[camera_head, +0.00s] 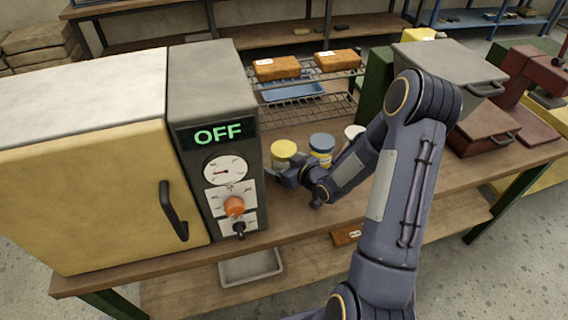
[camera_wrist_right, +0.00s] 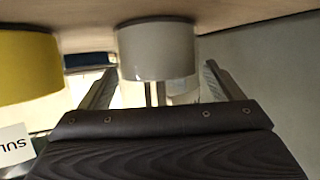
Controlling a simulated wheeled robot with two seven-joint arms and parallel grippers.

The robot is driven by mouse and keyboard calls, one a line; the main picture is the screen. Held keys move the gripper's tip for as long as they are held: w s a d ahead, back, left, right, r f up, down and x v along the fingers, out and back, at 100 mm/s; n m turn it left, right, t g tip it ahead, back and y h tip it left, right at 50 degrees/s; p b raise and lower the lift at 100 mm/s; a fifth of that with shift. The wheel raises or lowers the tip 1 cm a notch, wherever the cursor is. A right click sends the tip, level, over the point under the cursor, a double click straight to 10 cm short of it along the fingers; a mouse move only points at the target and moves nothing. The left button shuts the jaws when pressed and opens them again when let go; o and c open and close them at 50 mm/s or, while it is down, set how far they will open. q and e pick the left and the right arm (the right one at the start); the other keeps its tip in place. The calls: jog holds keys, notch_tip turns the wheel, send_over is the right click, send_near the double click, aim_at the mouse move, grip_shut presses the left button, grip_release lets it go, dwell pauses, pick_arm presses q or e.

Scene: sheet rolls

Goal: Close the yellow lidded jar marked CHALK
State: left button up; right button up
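The yellow-lidded jar (camera_head: 284,150) stands on the bench beside the oven. Its label does not show, and I cannot tell whether its lid is fully seated. My right gripper (camera_head: 277,174) is low at the jar's front. In the wrist view, which is upside down, my right fingers (camera_wrist_right: 161,70) stand apart on either side of a grey-filled jar (camera_wrist_right: 157,50), apparently this one. Contact is not clear. The blue-lidded jar (camera_head: 321,144) stands to its right; its yellow fill (camera_wrist_right: 25,65) and a label starting SUL show in the wrist view. My left gripper is out of view.
The yellow oven (camera_head: 90,200), its panel reading OFF, stands close on the left. A pale-lidded jar (camera_head: 353,132) stands right of the blue one, partly behind my right arm. Behind is a wire rack (camera_head: 315,108) with brown blocks and a blue tray (camera_head: 290,90).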

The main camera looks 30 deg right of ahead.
jog(key=shift+s+r, duration=0.15)
jog(key=shift+r, duration=0.1)
jog(key=v, duration=1.1)
jog(key=shift+s+d+r, duration=0.1)
jog(key=shift+s, duration=0.25)
jog(key=s+a+r+m+g+h, duration=0.25)
jog(key=s+r+g, duration=0.2)
jog(key=r, duration=0.25)
jog(key=s+a+r+g+y, duration=0.1)
jog(key=s+a, duration=0.2)
jog(key=s, duration=0.1)
jog(key=s+a+r+g+y, duration=0.1)
jog(key=s+a+y, duration=0.1)
jog(key=s+a, duration=0.2)
jog(key=s+a+r+m+g+y, duration=0.1)
jog(key=s+a, duration=0.3)
jog(key=s, duration=0.1)
jog(key=shift+s+r, duration=0.3)
jog(key=shift+r, duration=0.05)
